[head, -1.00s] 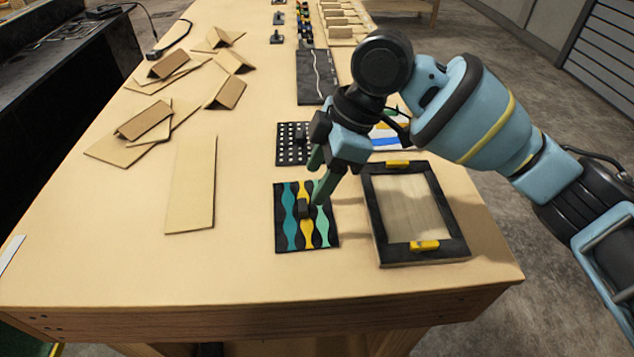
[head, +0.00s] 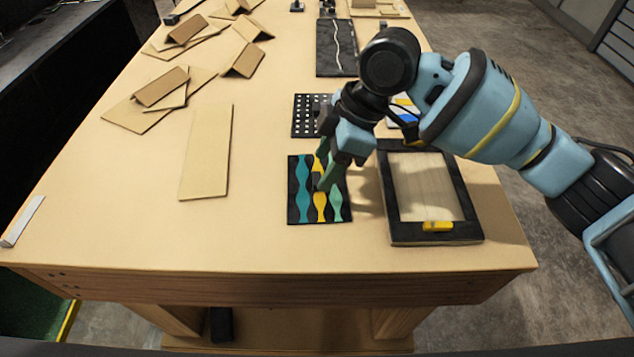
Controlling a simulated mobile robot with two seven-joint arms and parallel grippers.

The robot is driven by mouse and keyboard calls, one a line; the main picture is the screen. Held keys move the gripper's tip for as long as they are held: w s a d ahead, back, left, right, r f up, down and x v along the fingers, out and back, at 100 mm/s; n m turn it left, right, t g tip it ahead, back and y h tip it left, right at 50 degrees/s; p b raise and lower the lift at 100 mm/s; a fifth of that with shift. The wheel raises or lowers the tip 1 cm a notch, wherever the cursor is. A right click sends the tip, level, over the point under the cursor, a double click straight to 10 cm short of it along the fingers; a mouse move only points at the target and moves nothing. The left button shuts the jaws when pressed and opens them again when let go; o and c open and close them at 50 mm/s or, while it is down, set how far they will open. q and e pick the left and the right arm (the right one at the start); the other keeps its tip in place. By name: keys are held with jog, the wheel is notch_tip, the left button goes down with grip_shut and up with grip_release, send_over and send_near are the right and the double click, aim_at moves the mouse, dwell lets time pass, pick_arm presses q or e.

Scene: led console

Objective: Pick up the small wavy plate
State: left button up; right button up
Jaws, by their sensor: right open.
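The small wavy plate (head: 303,191) lies flat on the table near its front edge. It is a dark square with wavy teal, yellow and light green stripes. A dark knob at its middle showed earlier and is now mostly hidden by my fingers. My right gripper (head: 324,178) is open and points down over the middle of the plate, with its fingertips close to the knob. I cannot tell whether the fingers touch it. My left gripper is out of view.
A dark-framed panel (head: 388,205) with a yellow handle lies just right of the plate. A dotted black plate (head: 303,120) is behind it. A flat tan board (head: 206,155) and several folded cardboard pieces lie to the left.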

aim_at(317, 177)
jog(key=shift+x, duration=1.5)
jog(key=shift+c, duration=1.1)
jog(key=c, duration=0.9)
